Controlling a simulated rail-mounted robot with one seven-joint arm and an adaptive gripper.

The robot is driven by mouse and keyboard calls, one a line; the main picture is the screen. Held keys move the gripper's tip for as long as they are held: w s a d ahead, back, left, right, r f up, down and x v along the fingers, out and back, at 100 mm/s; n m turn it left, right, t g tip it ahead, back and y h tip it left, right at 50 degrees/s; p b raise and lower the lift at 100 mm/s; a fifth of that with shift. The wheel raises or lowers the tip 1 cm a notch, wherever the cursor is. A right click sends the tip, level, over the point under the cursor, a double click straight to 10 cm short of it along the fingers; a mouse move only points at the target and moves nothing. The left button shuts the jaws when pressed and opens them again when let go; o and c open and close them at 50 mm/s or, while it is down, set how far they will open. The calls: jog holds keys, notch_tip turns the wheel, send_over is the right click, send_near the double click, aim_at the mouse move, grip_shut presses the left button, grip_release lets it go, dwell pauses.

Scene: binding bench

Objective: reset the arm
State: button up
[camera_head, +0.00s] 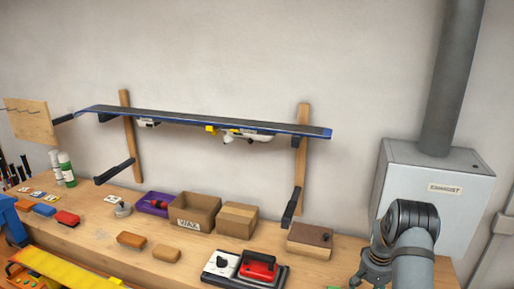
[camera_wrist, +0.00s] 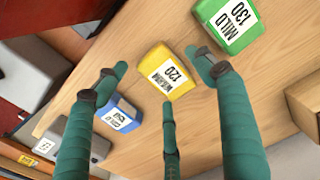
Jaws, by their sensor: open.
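My gripper (camera_head: 372,272) is at the lower right of the head view, partly cut off by the bottom edge, in front of the grey exhaust box. In the wrist view my gripper (camera_wrist: 158,82) shows three teal fingers spread apart with nothing held between them. Beyond the fingertips lie a yellow block (camera_wrist: 166,72) labelled 120, a green block (camera_wrist: 228,22) labelled 130, and a blue block (camera_wrist: 121,113), all apart from the fingers as far as I can tell.
A snowboard (camera_head: 200,120) rests on wall brackets above the wooden bench (camera_head: 105,217). The bench holds an open carton (camera_head: 194,211), a closed carton (camera_head: 237,219), a red-handled iron (camera_head: 260,268) and a brown box (camera_head: 310,240). The exhaust box (camera_head: 440,175) stands at right.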

jog(key=shift+r+b, duration=0.35)
jog(key=shift+r, duration=1.55)
